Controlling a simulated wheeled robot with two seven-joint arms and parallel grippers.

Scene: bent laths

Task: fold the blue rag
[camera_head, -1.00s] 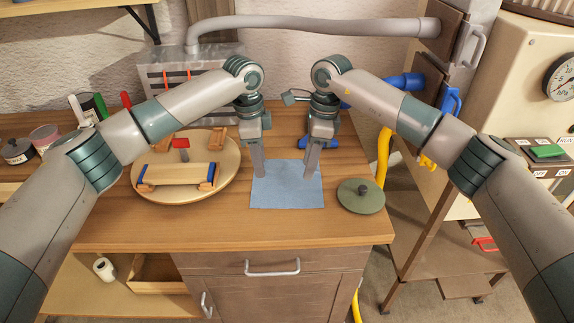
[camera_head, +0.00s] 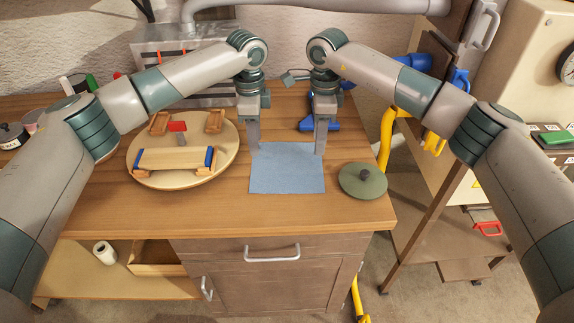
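The blue rag (camera_head: 287,172) lies flat and spread out on the wooden workbench in the head view. My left gripper (camera_head: 254,151) points down at the rag's far left corner. My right gripper (camera_head: 320,151) points down at its far right corner. The fingertips hide small parts of both corners. Each gripper's fingers show nearly edge-on, so I cannot tell whether they are open or shut, or whether they touch the cloth.
A round wooden board (camera_head: 218,163) with blocks and a bent lath (camera_head: 177,158) stands left of the rag. A green round lid (camera_head: 362,182) lies close on the right. A blue tool (camera_head: 318,126) lies behind my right gripper. The bench front (camera_head: 225,215) is bare.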

